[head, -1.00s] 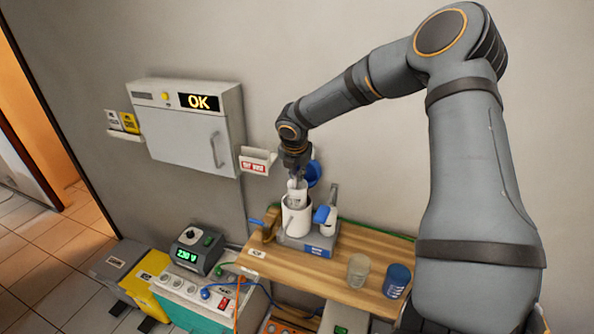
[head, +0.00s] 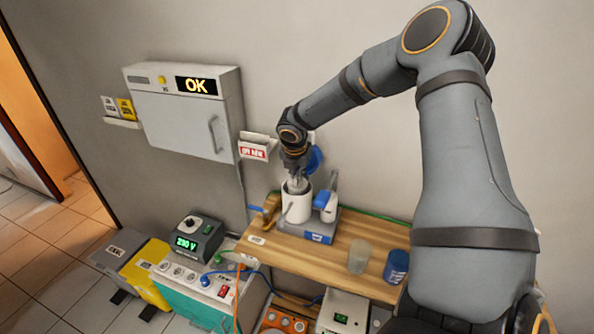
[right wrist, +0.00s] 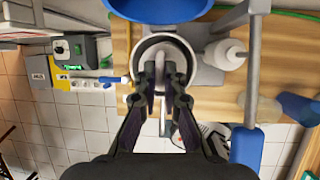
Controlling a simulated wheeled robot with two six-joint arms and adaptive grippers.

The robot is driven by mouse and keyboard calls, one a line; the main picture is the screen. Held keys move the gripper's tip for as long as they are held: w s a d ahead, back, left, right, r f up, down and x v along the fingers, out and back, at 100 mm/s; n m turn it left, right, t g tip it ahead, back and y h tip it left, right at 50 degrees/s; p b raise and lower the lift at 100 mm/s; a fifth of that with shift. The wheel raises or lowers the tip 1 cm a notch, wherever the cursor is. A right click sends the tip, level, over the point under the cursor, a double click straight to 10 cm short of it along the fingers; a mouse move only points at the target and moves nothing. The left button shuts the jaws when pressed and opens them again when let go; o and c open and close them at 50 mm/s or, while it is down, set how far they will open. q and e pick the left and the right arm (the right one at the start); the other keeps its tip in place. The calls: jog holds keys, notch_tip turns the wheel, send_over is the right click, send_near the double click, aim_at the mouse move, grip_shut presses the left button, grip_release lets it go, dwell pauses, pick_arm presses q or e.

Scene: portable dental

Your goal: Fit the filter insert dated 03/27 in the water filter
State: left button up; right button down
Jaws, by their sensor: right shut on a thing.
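The water filter (head: 297,209) is a white cylinder on a grey base with a blue label, on the wooden bench. Its round opening (right wrist: 137,60) shows from above in the right wrist view. My right gripper (head: 295,178) points down into the opening and is shut on the filter insert (right wrist: 162,60). The insert is mostly hidden by the fingers and sits largely inside the cylinder; its date cannot be read. A blue lid (head: 314,158) stands raised behind the gripper. My left gripper is not in view.
A clear cup (head: 359,256) and a blue cup (head: 396,266) stand at the bench's right. A wall cabinet reading OK (head: 190,110) hangs at left.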

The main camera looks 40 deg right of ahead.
jog(key=shift+f+b, duration=0.35)
jog(key=shift+f, duration=0.65)
dwell(0.3)
jog(key=c, duration=1.4)
grip_release()
jog(key=shift+r, duration=0.15)
jog(key=v, duration=1.1)
jog(key=shift+s+a+r, duration=0.15)
jog(key=shift+r, duration=0.2)
